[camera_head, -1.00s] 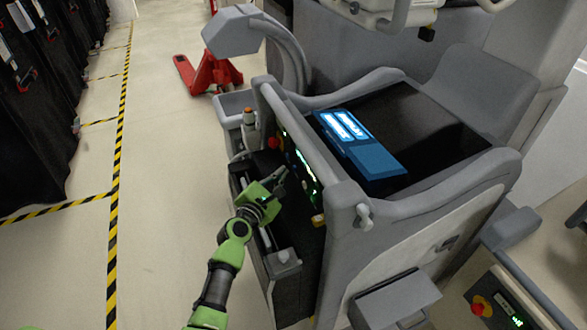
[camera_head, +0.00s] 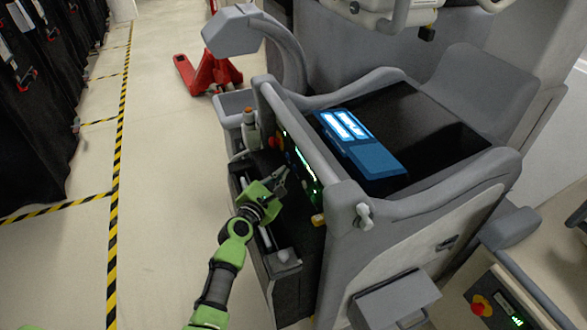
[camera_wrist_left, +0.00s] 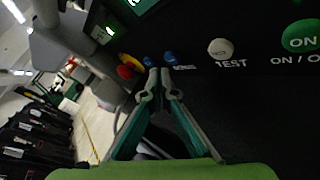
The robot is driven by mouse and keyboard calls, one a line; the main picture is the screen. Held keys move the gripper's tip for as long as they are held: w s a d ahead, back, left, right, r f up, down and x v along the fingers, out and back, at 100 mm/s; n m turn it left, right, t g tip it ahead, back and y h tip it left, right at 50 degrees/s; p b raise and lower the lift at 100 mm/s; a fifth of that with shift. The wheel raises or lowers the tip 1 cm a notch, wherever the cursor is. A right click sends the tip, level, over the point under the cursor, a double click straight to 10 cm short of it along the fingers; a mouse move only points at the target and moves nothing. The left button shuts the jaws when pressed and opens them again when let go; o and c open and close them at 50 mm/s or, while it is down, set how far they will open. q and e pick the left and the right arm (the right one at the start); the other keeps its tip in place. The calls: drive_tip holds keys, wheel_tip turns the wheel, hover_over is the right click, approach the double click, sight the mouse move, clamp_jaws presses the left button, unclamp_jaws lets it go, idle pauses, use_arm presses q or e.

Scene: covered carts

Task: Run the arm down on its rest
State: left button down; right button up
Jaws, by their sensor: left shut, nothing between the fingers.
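My left gripper (camera_head: 281,176) is shut and empty in front of the dark control panel (camera_head: 300,190) on the side of the grey machine. In the left wrist view its fingertips (camera_wrist_left: 161,74) are together just below two small blue buttons (camera_wrist_left: 170,59); I cannot tell whether they touch. The label beside these buttons is partly hidden. Right of them are a white button (camera_wrist_left: 220,48) marked TEST and a green ON button (camera_wrist_left: 300,37). A red button (camera_wrist_left: 125,71) is to their left. A curved grey arm (camera_head: 290,60) rises behind the panel. My right gripper is not in view.
A blue device with a lit screen (camera_head: 347,125) lies on the machine's dark top. A grey handrail (camera_head: 300,130) runs above the panel. A red pallet jack (camera_head: 208,72) stands behind. Black covered carts (camera_head: 35,110) line the left, with clear floor (camera_head: 165,190) between.

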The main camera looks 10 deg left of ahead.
use_arm(q)
drive_tip(key=shift+d, duration=0.1)
idle(0.4)
drive_tip(key=shift+w+d, duration=0.25)
